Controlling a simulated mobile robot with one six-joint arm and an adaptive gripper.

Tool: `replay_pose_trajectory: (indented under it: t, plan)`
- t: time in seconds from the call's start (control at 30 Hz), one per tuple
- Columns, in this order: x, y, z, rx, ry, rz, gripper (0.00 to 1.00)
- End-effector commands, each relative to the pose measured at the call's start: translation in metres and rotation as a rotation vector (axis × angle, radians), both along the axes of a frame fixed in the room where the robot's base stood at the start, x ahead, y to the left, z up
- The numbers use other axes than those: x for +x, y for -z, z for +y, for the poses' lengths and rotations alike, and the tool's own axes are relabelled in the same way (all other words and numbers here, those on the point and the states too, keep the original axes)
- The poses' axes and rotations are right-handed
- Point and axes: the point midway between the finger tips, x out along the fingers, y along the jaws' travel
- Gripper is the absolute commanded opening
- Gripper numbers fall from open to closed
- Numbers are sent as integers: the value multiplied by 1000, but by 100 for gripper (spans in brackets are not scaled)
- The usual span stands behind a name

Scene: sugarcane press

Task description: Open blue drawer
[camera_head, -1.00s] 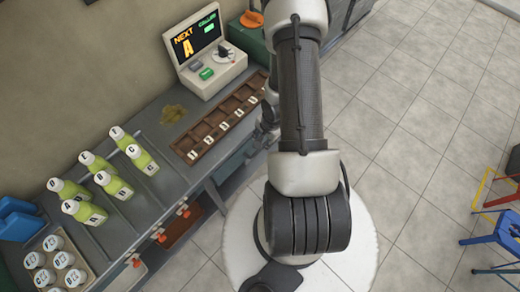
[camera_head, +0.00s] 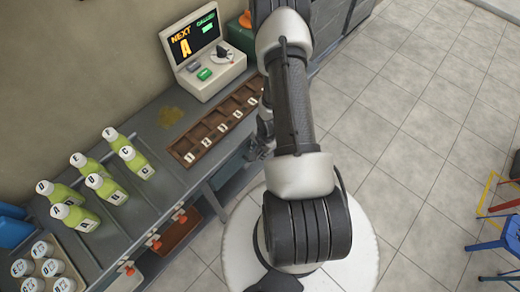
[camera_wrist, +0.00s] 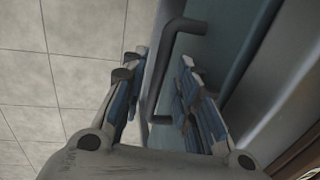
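In the wrist view, a blue-teal panel (camera_wrist: 222,45), apparently the front of the blue drawer, carries a dark bar handle (camera_wrist: 163,65). My gripper (camera_wrist: 158,78) is open, with one finger on each side of the handle. The handle lies between the fingers, and I see a gap to the right finger; contact with the left finger cannot be told. In the head view, my gripper (camera_head: 265,132) shows only in part at the counter's front edge, beside my arm. The drawer front cannot be made out there.
The counter (camera_head: 150,125) holds green bottles (camera_head: 100,185), a wooden slotted tray (camera_head: 190,155), a machine with a screen (camera_head: 200,40) and several white-lidded cups (camera_head: 50,268). Orange-red taps (camera_head: 180,215) stick out along its front. Stools (camera_head: 498,230) stand at right; tiled floor between is clear.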

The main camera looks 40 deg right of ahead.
Motion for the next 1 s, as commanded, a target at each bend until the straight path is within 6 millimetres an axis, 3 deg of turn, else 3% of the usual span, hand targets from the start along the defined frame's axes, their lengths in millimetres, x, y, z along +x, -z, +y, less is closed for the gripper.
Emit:
replay_pose_trajectory:
  t: [0.37, 1.0]
  plan:
    - [0, 0, 0, 0, 0, 0, 0]
    - [-1, 0, 0, 0, 0, 1, 0]
